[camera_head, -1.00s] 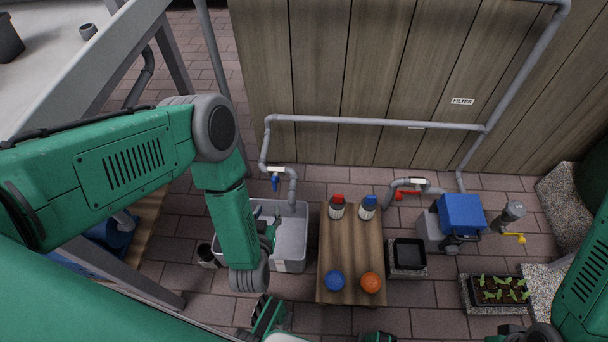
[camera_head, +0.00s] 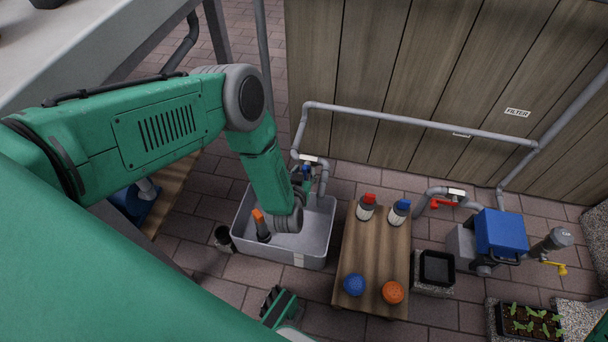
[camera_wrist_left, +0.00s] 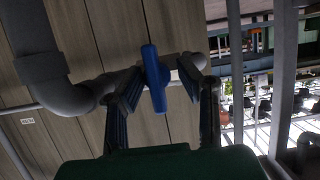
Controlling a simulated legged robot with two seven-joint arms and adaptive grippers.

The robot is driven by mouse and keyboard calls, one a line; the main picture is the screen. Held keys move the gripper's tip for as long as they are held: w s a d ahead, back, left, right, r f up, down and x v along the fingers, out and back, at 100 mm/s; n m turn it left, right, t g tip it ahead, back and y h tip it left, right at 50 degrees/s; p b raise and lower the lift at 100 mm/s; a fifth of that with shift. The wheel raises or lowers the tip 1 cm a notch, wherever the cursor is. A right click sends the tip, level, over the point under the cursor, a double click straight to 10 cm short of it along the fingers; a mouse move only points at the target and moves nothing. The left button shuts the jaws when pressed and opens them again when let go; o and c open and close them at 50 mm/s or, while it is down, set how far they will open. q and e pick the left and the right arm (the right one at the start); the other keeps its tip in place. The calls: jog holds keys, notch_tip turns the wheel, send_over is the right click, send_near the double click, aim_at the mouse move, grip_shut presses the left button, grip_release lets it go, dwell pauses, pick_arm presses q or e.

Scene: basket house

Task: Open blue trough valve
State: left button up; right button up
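The blue trough valve (camera_head: 306,169) sits on the grey pipe above the grey-white trough (camera_head: 326,225). In the left wrist view its blue handle (camera_wrist_left: 155,80) hangs between my two dark fingers. My left gripper (camera_head: 308,184) is at the valve, partly hidden behind my green forearm in the head view. Its fingers are open on either side of the handle, with a visible gap on each side.
An orange-topped dark object (camera_head: 262,226) stands in the trough. A wooden table (camera_head: 375,250) holds two bottles, a blue ball (camera_head: 354,285) and an orange ball (camera_head: 393,292). A red valve (camera_head: 444,203) and a blue-covered unit (camera_head: 500,233) are right. The wooden wall (camera_head: 400,80) stands behind.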

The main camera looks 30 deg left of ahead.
pick_arm(q)
jog(key=shift+d+r, duration=0.1)
jog(key=shift+d, duration=0.15)
jog(key=shift+c, duration=1.3)
jog(key=shift+d, duration=0.1)
grip_shut()
jog(key=shift+a, duration=0.2)
jog(key=n+h, duration=0.1)
jog(key=n, duration=0.1)
jog(key=shift+s+n+t+h, duration=0.1)
jog(key=shift+n+t+h, duration=0.3)
jog(key=n, duration=0.1)
jog(key=n+t+h, duration=0.1)
jog(key=n, duration=0.1)
jog(key=shift+a+f+h, duration=0.2)
jog(key=shift+h, duration=0.1)
jog(key=shift+s+f+n+t+h, duration=0.1)
jog(key=shift+n+t+h, duration=0.3)
jog(key=shift+n, duration=0.85)
jog(key=shift+f+n+t+h, duration=0.1)
jog(key=shift+n+t+h, duration=0.35)
jog(key=shift+n, duration=0.75)
jog(key=shift+s+f+n+t+h, duration=0.1)
jog(key=shift+n+t+h, duration=0.3)
jog(key=shift+n, duration=0.85)
jog(key=shift+t, duration=0.25)
